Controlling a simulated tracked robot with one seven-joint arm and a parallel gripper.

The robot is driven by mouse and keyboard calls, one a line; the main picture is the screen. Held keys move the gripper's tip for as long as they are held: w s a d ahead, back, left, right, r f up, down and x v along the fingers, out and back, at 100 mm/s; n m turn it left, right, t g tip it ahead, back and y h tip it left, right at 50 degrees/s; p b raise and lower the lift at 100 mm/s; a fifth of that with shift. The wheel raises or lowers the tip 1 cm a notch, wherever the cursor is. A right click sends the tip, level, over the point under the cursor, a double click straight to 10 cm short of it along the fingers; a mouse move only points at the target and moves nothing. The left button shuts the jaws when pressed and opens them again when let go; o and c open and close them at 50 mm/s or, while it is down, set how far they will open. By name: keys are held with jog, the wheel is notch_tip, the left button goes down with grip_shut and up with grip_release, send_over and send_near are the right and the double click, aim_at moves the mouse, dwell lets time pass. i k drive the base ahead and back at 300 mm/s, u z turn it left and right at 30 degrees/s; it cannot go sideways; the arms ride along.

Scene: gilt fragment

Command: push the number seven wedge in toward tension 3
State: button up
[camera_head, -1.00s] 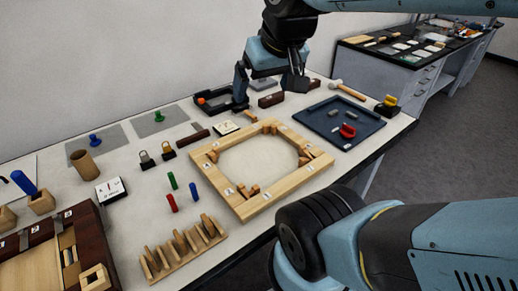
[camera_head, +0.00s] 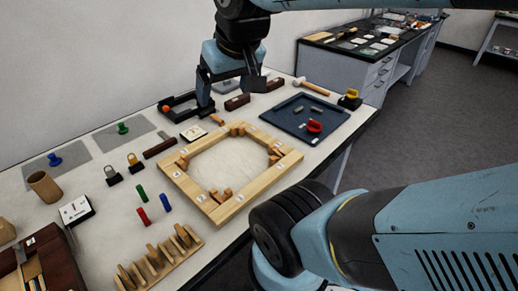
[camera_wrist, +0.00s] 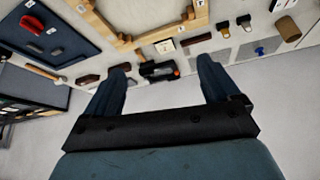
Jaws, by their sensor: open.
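My gripper (camera_head: 230,92) is open and empty, above the table's back, beyond the frame. In the wrist view its fingers (camera_wrist: 164,78) are wide apart, with the frame (camera_wrist: 125,38) at the top.
A dark blue tray (camera_head: 290,128) with a red-handled tool (camera_head: 314,126) lies right of the frame. A slotted wooden rack (camera_head: 160,262) and coloured pegs (camera_head: 142,214) stand at the near left. A black holder (camera_head: 180,108) and a mallet (camera_head: 312,87) lie at the back.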

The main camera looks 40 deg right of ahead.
aim_at(273, 160)
jog(key=u, duration=0.7)
jog(key=k, duration=1.7)
jog(key=z, duration=0.9)
jog(key=i, duration=1)
jog(key=u, duration=0.05)
